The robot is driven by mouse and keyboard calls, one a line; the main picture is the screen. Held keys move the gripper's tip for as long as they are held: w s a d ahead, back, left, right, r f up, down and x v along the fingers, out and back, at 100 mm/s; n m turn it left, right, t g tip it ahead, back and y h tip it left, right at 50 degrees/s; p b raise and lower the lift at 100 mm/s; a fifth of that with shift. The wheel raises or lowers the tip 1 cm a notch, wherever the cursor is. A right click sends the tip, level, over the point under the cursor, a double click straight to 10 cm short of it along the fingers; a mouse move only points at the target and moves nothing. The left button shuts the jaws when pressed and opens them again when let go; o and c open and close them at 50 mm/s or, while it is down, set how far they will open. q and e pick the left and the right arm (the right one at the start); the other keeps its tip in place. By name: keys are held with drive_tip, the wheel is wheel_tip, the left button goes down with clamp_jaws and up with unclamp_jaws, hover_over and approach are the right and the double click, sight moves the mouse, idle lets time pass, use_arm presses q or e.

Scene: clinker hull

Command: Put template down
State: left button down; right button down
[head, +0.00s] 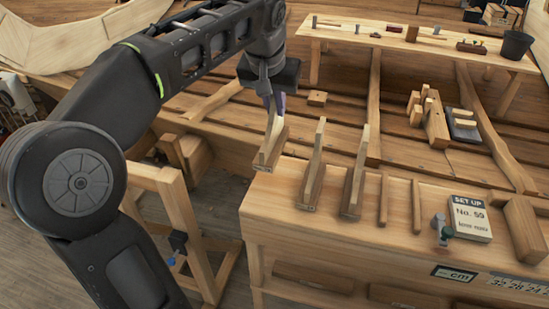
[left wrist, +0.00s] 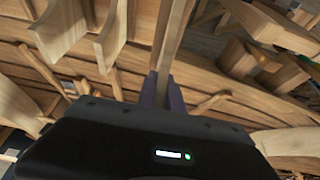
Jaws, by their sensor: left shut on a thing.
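My left gripper (head: 273,100) points down near the left end of the workbench (head: 265,208) and is shut on a wooden template (head: 270,149), a pale upright strip on a darker block. The strip also shows between the fingers in the left wrist view (left wrist: 172,38). The held template's block overlaps the bench's back left corner in the picture; I cannot tell if it touches the top. Two similar templates, one in the middle (head: 312,182) and one farther right (head: 353,190), stand on the bench to its right. My right gripper is not in view.
Two thin wooden sticks (head: 383,200) (head: 416,207), a small clamp-like tool (head: 441,230), a "SET UP" card (head: 470,218) and a wooden block (head: 522,228) lie farther right on the bench. The planked hull (head: 330,125) lies behind. The bench's front left top is clear.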

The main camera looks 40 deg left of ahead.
sight(275, 138)
use_arm(q)
wheel_tip(275, 138, down, 5)
idle(0.3)
drive_tip(key=shift+f+p, duration=0.3)
drive_tip(key=shift+f, duration=1.55)
drive_tip(key=shift+f, duration=0.1)
drive_tip(key=shift+f, duration=0.15)
drive_tip(key=c, duration=1.5)
unclamp_jaws()
drive_tip(key=shift+r, duration=0.25)
drive_tip(key=v, duration=1.2)
drive_tip(key=shift+b, duration=0.4)
